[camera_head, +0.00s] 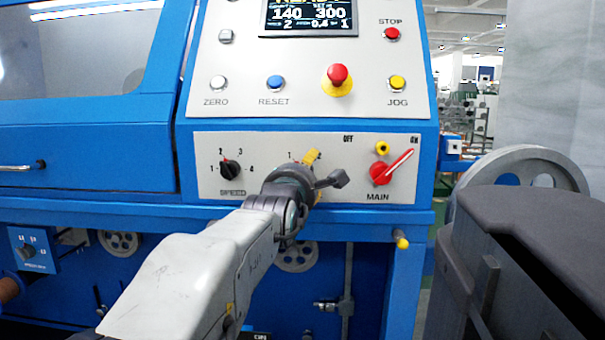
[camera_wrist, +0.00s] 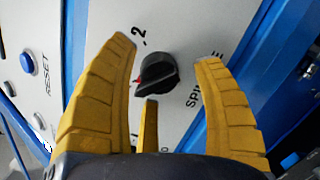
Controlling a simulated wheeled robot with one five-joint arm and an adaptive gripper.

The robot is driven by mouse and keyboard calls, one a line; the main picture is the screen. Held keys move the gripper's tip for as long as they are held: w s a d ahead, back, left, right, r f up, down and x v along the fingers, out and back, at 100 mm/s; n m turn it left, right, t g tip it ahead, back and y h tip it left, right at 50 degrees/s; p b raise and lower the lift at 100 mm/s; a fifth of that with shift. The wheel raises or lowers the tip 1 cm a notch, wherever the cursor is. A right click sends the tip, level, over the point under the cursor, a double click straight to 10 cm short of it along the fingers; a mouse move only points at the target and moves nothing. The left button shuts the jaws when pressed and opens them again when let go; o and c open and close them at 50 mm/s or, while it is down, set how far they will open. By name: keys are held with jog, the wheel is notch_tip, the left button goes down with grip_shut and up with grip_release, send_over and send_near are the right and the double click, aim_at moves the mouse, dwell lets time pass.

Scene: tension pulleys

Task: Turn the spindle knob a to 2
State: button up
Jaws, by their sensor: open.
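The black spindle knob (camera_wrist: 158,76) is in the middle of the wrist view, on the pale panel. Its ridge has a red mark on the picture-left side, which appears to lie between the printed 2 and 1. The label beside it starts with "SPIN". My gripper (camera_wrist: 165,52) is open, with yellow fingers on both sides of the knob and a third one below it. I cannot tell whether any finger touches it. In the head view my gripper (camera_head: 312,156) is at the panel and hides the knob; a printed 1 shows beside it.
A similar black knob (camera_head: 230,170) with marks 1 to 4 is to the left. The red MAIN switch (camera_head: 381,173) is close on the right. Above are the RESET button (camera_head: 275,83), a red emergency stop (camera_head: 337,75) and the JOG button (camera_head: 397,82).

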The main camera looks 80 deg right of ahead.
jog(key=shift+c, duration=0.3)
jog(key=shift+a, duration=0.1)
jog(key=c, duration=1.1)
jog(key=shift+c, duration=0.2)
jog(key=shift+m, duration=0.3)
jog(key=shift+r+m+y, duration=0.15)
jog(key=shift+m+y, duration=0.15)
jog(key=shift+m, duration=2.2)
jog(key=shift+w, duration=0.1)
jog(key=shift+r, duration=0.1)
jog(key=o, duration=1.2)
